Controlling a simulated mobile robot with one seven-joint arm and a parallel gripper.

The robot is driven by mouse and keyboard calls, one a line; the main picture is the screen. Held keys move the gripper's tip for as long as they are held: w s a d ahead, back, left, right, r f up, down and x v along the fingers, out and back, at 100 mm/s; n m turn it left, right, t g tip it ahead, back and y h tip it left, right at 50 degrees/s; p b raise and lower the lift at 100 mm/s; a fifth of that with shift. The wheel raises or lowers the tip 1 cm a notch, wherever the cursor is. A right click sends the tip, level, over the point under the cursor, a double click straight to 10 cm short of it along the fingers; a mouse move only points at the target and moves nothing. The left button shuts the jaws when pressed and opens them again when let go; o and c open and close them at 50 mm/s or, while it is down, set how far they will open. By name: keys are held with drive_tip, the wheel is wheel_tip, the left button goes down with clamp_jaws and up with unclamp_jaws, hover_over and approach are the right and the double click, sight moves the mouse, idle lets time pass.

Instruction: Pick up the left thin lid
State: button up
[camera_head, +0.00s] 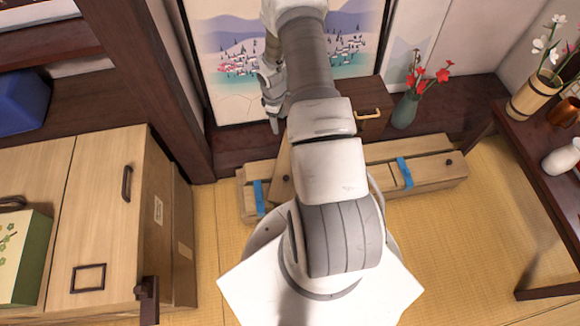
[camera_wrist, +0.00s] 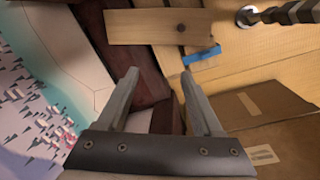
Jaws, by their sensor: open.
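A thin wooden lid (camera_wrist: 140,27) with a dark knob shows at the top of the wrist view. It lies at the box's end, beside a blue strap (camera_wrist: 203,56). In the head view, the long pale wooden box (camera_head: 432,182) lies on the tatami behind my arm, with a blue strap towards each end. A slanted plank (camera_head: 283,188) at its left part looks like the same lid; my arm hides the middle of the box. My gripper (camera_wrist: 160,75) is open and empty, apart from the lid. In the head view my gripper (camera_head: 273,122) hangs left of my forearm, before the painted panel.
A wooden cabinet (camera_head: 98,220) stands at the left, with a green box (camera_head: 30,262) on it. A painted panel (camera_head: 225,65) stands behind. A vase with red flowers (camera_head: 405,110) is at the back right. A dark table (camera_head: 530,165) stands at the right. Tatami (camera_head: 460,240) is clear front right.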

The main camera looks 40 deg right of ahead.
drive_tip(key=n+y+b, duration=0.1)
drive_tip(key=b, duration=0.1)
approach(286, 178)
drive_tip(key=f+b, duration=0.2)
drive_tip(key=b, duration=0.1)
drive_tip(key=shift+w+f+g+b, duration=0.2)
drive_tip(key=shift+g+b, duration=0.1)
drive_tip(key=shift+w+d+f+b, duration=0.1)
drive_tip(key=shift+f+b, duration=0.55)
drive_tip(key=shift+f, duration=0.9)
drive_tip(key=shift+w+f+b, duration=0.1)
drive_tip(key=shift+f+b, duration=0.55)
drive_tip(key=shift+f, duration=0.9)
clamp_jaws()
